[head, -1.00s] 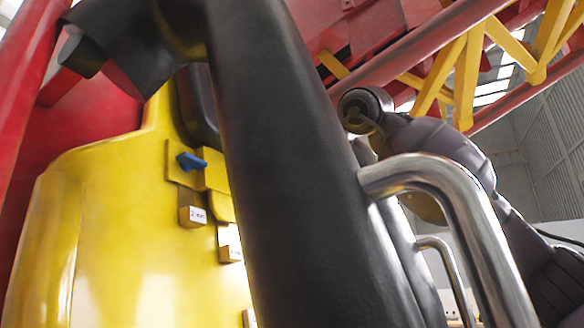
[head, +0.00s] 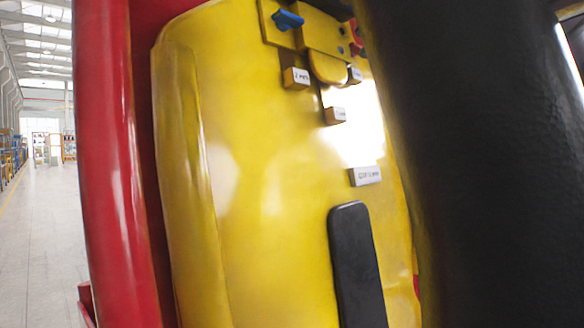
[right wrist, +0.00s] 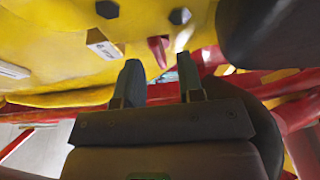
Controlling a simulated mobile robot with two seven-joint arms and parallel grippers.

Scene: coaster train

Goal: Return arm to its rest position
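My right gripper (right wrist: 158,62) shows in the right wrist view with its two dark fingers apart and nothing seen between them. It points toward the yellow and red structure; the distance is hard to tell. A narrow red part shows beyond the gap between the fingers. No gripper can be made out in the head view, and my left gripper is in neither view.
A yellow seat shell (head: 240,150) fills the head view's middle, with a blue knob (head: 288,19), small labelled blocks (head: 366,176) and a black pad (head: 356,265). A red post (head: 110,160) stands left, a thick black padded bar (head: 480,150) right. Open floor (head: 40,240) lies far left.

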